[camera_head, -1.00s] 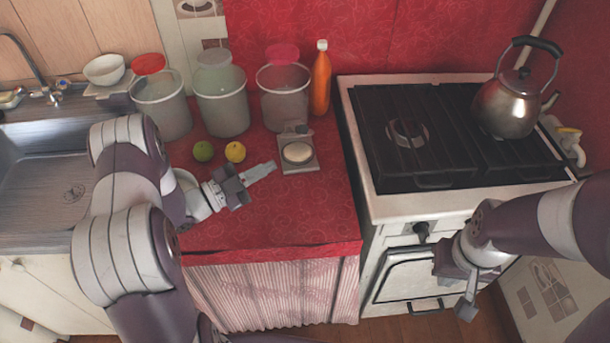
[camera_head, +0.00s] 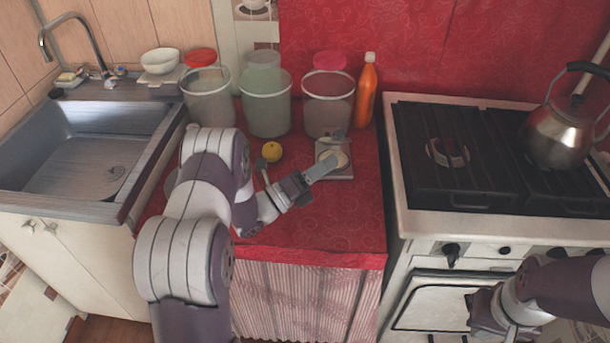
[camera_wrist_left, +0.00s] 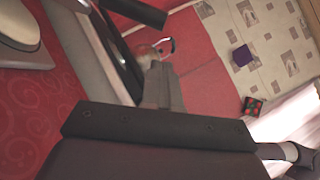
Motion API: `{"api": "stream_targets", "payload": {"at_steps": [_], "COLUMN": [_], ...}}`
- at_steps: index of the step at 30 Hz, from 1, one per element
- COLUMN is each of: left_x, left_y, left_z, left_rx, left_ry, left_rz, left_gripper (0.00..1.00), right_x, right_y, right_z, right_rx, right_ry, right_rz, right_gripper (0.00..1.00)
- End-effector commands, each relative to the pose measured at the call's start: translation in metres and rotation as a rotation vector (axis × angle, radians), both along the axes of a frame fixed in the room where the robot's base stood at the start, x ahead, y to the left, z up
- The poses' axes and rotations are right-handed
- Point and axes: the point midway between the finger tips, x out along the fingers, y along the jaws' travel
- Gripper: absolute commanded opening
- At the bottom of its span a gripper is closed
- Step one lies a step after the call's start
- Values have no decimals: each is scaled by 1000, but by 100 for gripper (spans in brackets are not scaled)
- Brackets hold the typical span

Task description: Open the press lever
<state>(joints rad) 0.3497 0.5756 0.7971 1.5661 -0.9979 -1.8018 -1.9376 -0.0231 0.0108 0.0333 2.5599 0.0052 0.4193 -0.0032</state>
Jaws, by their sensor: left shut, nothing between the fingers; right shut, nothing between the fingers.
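The press (camera_head: 343,172) is a small grey device with a pale round disc, on the red counter in front of the tall containers. Its raised metal upper part (camera_head: 334,136) stands at the back, and I cannot make out the lever's exact position. My left gripper (camera_head: 330,165) is shut and empty, with its tips over the left side of the press. I cannot tell whether they touch it. In the left wrist view, part of the press (camera_wrist_left: 22,22) shows at the upper left, beside the gripper fingers (camera_wrist_left: 165,90). My right gripper (camera_head: 480,312) is shut and empty in front of the stove.
Several grey containers (camera_head: 266,105) and an orange bottle (camera_head: 367,90) stand behind the press. A yellow fruit (camera_head: 272,152) lies to its left. The stove (camera_head: 460,225) with a kettle (camera_head: 556,135) is at right, the sink (camera_head: 85,165) at left. The counter's front right is clear.

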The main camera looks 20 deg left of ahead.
Motion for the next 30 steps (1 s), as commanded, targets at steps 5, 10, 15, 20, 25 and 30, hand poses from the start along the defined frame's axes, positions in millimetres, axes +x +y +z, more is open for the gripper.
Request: {"api": "stream_targets", "payload": {"at_steps": [5,10,15,20,25,30], "left_x": [22,32,34,34,35,43], "left_y": [2,4,4,4,5,8], "left_z": [17,23,24,24,29,45], "left_rx": [1,0,-1,0,-6,-30], "left_ry": [-3,-1,0,0,13,76], "left_rz": [0,1,1,0,1,0], "left_gripper": [0,0,0,0,0,0], "right_x": [0,0,0,0,0,0], "right_y": [0,0,0,0,0,0], "right_z": [7,9,8,8,12,21], "right_rx": [0,0,0,0,0,0], "right_ry": [0,0,0,0,0,0], "right_rz": [0,0,0,0,0,0], "right_gripper": [0,0,0,0,0,0]}}
